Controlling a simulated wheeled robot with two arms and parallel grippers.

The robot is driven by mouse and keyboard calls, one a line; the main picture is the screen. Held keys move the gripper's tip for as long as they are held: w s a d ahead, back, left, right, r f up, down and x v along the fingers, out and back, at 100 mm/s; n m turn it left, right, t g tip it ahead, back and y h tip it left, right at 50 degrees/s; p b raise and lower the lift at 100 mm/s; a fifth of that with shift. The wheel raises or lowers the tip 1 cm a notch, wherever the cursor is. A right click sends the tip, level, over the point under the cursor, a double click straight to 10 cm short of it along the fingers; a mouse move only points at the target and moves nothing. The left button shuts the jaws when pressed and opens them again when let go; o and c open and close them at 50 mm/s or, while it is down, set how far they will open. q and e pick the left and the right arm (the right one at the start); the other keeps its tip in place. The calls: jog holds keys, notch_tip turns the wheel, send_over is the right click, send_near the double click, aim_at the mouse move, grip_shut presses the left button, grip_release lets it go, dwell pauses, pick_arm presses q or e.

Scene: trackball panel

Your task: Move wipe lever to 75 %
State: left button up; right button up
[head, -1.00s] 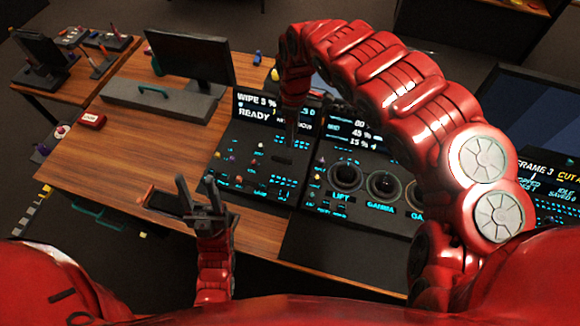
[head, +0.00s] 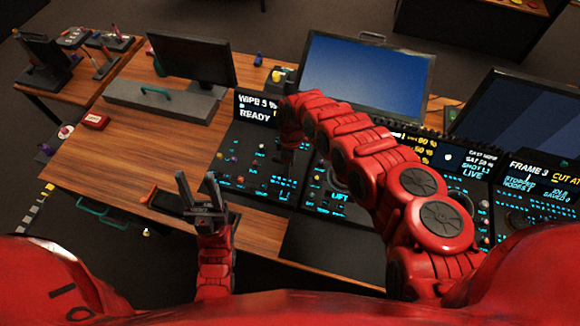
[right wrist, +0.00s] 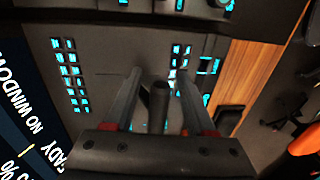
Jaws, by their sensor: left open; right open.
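The wipe panel (head: 245,165) is dark with lit cyan keys, and its display (head: 257,108) reads WIPE with a low percentage, perhaps 5 %, and READY. The wipe lever (right wrist: 158,105), a short dark post, stands between the two fingers of my right gripper (right wrist: 159,82) in the right wrist view. The fingers are open on either side of it, and I cannot tell whether either touches it. In the head view my right gripper (head: 288,158) is low over the panel and hides the lever. My left gripper (head: 197,180) is open and empty near the desk's front edge.
A monitor (head: 190,60) stands at the back left and another (head: 365,72) behind the panels. More lit control panels continue right, partly under my right arm. A red box (head: 95,121) lies on the left desk. The wooden desk (head: 130,150) left of the panel is mostly clear.

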jog(key=shift+s+f, duration=0.1)
jog(key=shift+f, duration=0.5)
grip_shut()
dwell(1.2)
